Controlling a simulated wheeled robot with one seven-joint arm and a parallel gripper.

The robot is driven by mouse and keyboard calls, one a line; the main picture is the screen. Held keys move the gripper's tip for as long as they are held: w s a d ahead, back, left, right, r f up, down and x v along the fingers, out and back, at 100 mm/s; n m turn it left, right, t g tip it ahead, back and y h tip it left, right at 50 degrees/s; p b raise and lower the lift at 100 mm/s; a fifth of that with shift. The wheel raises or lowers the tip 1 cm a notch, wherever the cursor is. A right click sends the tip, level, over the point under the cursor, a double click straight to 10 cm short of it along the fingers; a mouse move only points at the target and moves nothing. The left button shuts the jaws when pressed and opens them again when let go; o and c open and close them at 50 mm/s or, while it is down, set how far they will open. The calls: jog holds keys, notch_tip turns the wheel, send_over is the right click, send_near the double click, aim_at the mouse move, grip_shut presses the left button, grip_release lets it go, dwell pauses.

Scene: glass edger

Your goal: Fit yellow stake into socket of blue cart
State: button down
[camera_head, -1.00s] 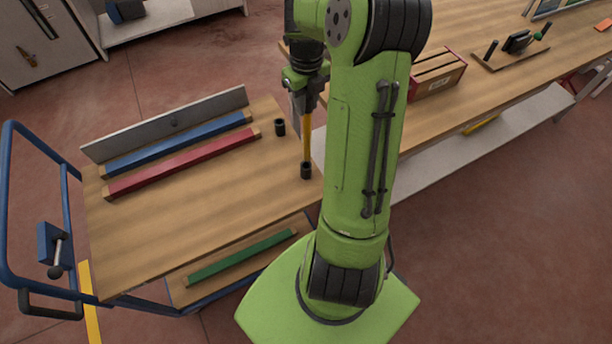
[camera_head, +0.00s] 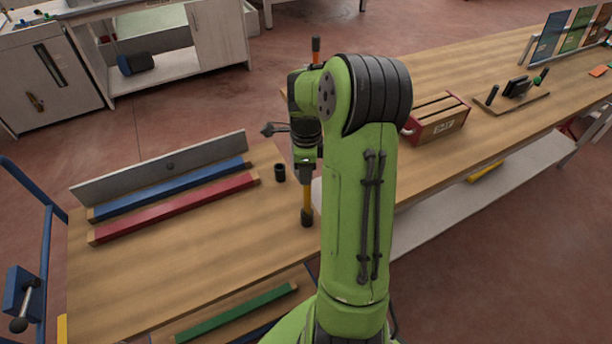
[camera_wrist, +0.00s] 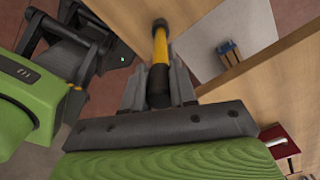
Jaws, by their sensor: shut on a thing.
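The blue cart (camera_head: 180,268) has a wooden deck and a blue tube handle at left. A short black socket (camera_head: 280,172) stands near its right edge with nothing in it.
Blue (camera_head: 165,188) and red (camera_head: 175,208) bars and a grey plate (camera_head: 160,168) lie on the deck's far side. A green bar (camera_head: 237,313) is on a lower shelf. A wooden bench (camera_head: 440,155) with a red-ended box (camera_head: 437,120) stands close at right.

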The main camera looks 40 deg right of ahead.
jog(key=shift+f, duration=0.2)
jog(key=c, duration=0.9)
grip_release()
